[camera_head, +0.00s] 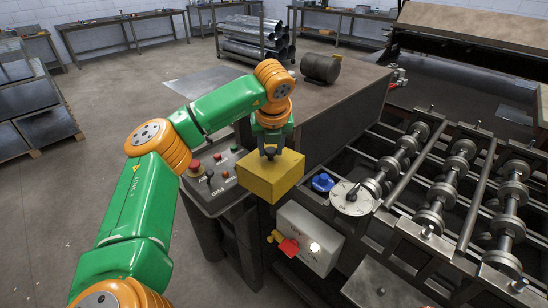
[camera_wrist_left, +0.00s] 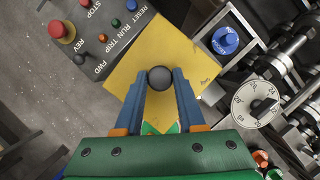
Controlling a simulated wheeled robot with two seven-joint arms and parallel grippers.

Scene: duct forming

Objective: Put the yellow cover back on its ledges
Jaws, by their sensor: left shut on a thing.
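The yellow cover (camera_head: 272,180) is a box-like piece with a dark round knob on top. My left gripper (camera_head: 270,153) is shut on that knob from above. In the left wrist view the cover (camera_wrist_left: 185,52) appears turned at an angle, and the knob (camera_wrist_left: 160,78) sits between the fingertips of my left gripper (camera_wrist_left: 160,84). The cover is between the push-button panel and the blue knob. The ledges cannot be made out; the cover hides what is under it. I cannot tell whether the cover touches anything below. My right gripper is not in view.
The push-button panel (camera_head: 214,180) with a red stop button is left of the cover. A blue knob (camera_head: 322,182) and a round dial (camera_head: 352,199) are close on its right. A switch box (camera_head: 311,240) is below. Roller shafts (camera_head: 440,187) fill the right.

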